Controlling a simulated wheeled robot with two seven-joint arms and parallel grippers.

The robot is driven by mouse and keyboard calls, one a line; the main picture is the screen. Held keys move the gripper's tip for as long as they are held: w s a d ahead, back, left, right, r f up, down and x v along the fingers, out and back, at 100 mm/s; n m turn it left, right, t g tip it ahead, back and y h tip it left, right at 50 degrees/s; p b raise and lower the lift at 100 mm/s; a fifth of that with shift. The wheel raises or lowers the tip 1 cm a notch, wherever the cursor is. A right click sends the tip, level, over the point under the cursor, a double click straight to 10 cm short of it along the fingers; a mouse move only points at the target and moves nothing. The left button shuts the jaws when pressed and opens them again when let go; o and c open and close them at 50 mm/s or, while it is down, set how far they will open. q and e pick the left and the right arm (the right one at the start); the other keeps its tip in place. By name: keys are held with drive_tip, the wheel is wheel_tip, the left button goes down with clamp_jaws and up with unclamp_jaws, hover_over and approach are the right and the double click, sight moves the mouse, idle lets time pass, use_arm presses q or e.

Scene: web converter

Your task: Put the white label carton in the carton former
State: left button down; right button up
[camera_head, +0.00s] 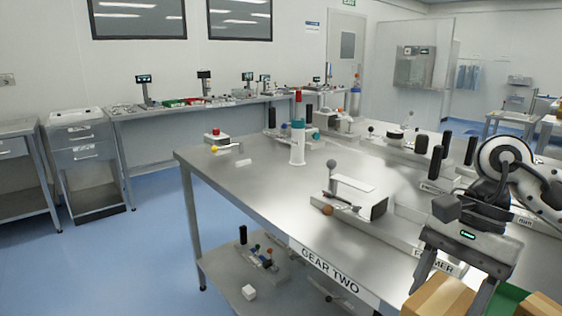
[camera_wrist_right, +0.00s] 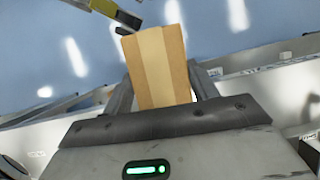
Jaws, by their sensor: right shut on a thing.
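My right gripper (camera_head: 450,290) is at the lower right of the head view, with its fingers pointing down. It is shut on a brown cardboard carton (camera_head: 440,299). The same carton (camera_wrist_right: 160,65) stands between the fingers in the right wrist view, with a paler stripe down its middle. No white label shows on its visible faces. Which fixture is the carton former is not clear from here. My left gripper is out of view.
A steel table (camera_head: 255,185) carries several fixtures, with a "GEAR TWO" sign (camera_head: 330,272) on its edge. Another brown carton (camera_head: 540,304) is near a green surface (camera_head: 508,300) at bottom right. Blue floor (camera_head: 145,245) is open at left.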

drive_tip(key=a+f+n+g+h, duration=0.1)
drive_tip(key=a+f+n+h, duration=0.2)
drive_tip(key=f+n, duration=0.6)
drive_tip(key=shift+a+f+n+g+h, duration=0.2)
drive_tip(key=shift+f+n+g+h, duration=0.15)
drive_tip(key=shift+n, duration=0.65)
